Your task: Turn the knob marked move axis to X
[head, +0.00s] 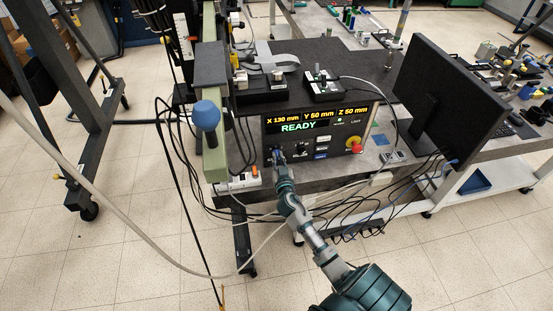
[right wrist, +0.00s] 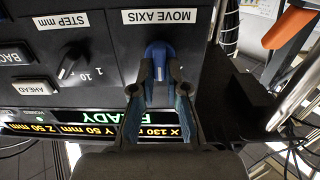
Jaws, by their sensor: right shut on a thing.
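The control box (head: 315,130) stands on the bench with its front panel facing me. Its display (head: 308,120) reads X 130 mm, Y 50 mm, Z 50 mm and READY. In the right wrist view the panel is upside down, and the blue knob (right wrist: 158,54) sits by the MOVE AXIS label (right wrist: 159,17). My right gripper (right wrist: 160,80) is shut on this knob, one finger on each side; it also shows at the panel's left in the head view (head: 278,157). The fingers hide the knob's surroundings, so I cannot read its setting. My left gripper is out of view.
A black STEP mm knob (right wrist: 70,65) and AHEAD button (right wrist: 36,87) are beside the gripper. A red emergency button (head: 356,141) is on the panel's right. A blue ball handle (head: 205,115) stands left of the box. Loose cables (head: 205,178) hang around the bench.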

